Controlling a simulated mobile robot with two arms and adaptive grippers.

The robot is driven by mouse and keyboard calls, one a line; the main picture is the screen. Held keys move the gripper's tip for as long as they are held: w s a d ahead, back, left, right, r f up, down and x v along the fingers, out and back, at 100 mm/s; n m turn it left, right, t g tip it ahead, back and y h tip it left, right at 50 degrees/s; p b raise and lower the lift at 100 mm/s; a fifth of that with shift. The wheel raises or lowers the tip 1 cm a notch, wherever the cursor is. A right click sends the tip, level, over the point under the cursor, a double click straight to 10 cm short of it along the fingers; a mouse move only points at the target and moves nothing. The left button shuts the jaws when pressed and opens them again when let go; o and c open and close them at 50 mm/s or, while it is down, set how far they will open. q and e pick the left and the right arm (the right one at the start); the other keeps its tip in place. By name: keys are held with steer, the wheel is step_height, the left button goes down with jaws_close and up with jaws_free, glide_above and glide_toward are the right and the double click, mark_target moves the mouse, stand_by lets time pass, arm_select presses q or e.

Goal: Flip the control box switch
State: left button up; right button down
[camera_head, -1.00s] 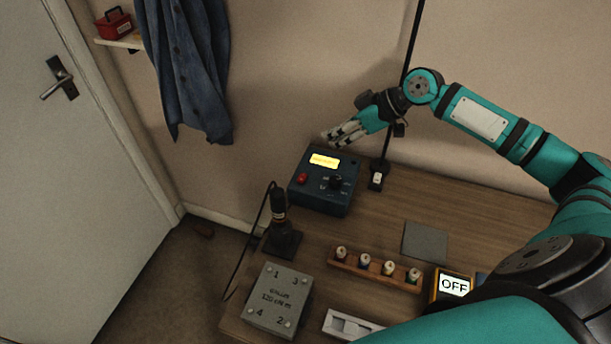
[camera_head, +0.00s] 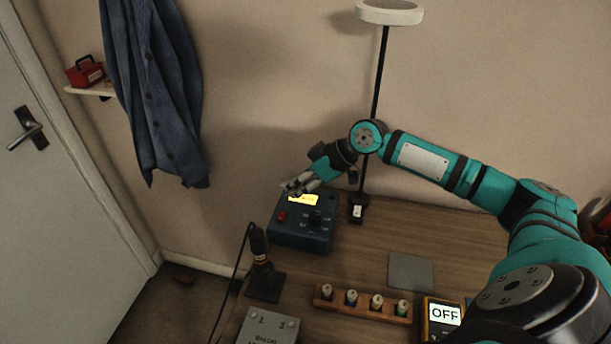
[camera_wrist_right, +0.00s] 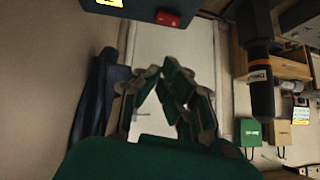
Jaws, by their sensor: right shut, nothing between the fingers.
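The dark blue control box (camera_head: 302,237) stands at the back of the table, with a lit yellow display (camera_head: 303,199), a red switch (camera_head: 281,216) and a black knob (camera_head: 316,216). My right gripper (camera_head: 289,187) is shut and empty. Its fingertips are at the box's back left, partly covering the display's upper left corner in the head view; contact cannot be told. In the right wrist view the closed fingers (camera_wrist_right: 168,68) are below the box (camera_wrist_right: 130,8) and its red switch (camera_wrist_right: 167,19), with a gap between. My left gripper is not in view.
A black lamp stand (camera_head: 357,206) is right of the box, and a soldering-iron-like black tool (camera_head: 260,249) stands in front left. A wooden rack (camera_head: 340,303), a meter reading OFF (camera_head: 444,314) and a grey pad (camera_head: 411,271) lie in front.

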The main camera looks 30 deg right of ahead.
mark_target(284, 216)
steer(key=x, duration=0.3)
steer(key=shift+w+a+f+p, duration=0.15)
steer(key=shift+w+a+p, duration=0.1)
steer(key=shift+a+p, duration=0.1)
step_height(284, 216, down, 3)
steer(key=shift+s+a+r+p, duration=0.1)
steer(key=shift+r+p, duration=0.05)
steer(key=shift+p, duration=0.2)
steer(key=shift+s+f, duration=0.1)
steer(key=shift+f, duration=0.75)
steer(key=shift+a, duration=0.1)
steer(key=shift+s+f, duration=0.1)
steer(key=shift+f, duration=0.1)
